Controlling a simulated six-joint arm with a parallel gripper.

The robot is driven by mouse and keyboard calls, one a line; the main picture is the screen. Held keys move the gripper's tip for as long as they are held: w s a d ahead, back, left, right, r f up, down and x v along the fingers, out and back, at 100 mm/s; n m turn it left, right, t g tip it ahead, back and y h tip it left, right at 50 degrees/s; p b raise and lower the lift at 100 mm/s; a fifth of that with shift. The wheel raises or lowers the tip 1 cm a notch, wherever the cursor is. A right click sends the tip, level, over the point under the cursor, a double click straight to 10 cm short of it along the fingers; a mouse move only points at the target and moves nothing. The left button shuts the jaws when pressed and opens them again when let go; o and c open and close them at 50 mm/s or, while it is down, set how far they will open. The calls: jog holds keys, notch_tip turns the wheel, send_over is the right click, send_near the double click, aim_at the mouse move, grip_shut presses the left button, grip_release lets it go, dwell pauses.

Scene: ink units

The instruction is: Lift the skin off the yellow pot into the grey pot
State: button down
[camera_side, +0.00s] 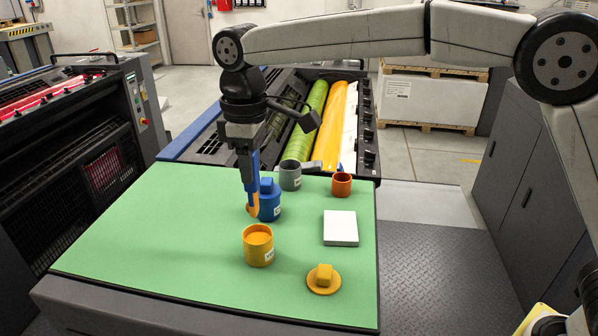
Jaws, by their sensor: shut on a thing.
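My gripper (246,163) points down over the green mat and is shut on a slim tool with a blue handle (254,166). The tool's lower end (254,204) looks orange-yellow and hangs upright just left of the blue pot, behind the yellow pot. The yellow pot (258,252) stands open with orange-yellow ink showing near its rim. Its round yellow lid (323,282), with a block knob, lies at front right. The grey pot (290,178) stands at the back of the mat; its inside is hard to make out.
A lidded blue pot (270,205) stands close beside the tool. A small orange-red pot (342,185) and a white square block (340,227) stand on the right. The green mat (150,235) is clear on the left. Ink rollers (335,112) lie behind.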

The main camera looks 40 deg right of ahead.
dwell(0.3)
jog(key=w+d+t, duration=0.1)
jog(key=w+d, duration=0.5)
jog(key=d, duration=0.3)
jog(key=w+d+r+t, duration=0.1)
jog(key=w+d+t, duration=0.1)
jog(key=w+d, duration=0.5)
jog(key=d, duration=0.3)
jog(key=shift+w+d+r+y, duration=0.15)
jog(key=shift+d+r+y, duration=0.05)
jog(key=shift+y, duration=0.2)
jog(key=shift+f, duration=0.15)
jog(key=shift+s+f+x, duration=0.1)
jog(key=shift+s+x, duration=0.15)
jog(key=shift+x, duration=1.35)
jog(key=shift+s+f+x, duration=0.1)
jog(key=shift+s+x, duration=0.15)
jog(key=shift+x, duration=1.3)
jog(key=shift+s+x, duration=0.3)
jog(key=shift+x, duration=1.3)
jog(key=shift+d, duration=0.15)
jog(key=shift+r, duration=0.1)
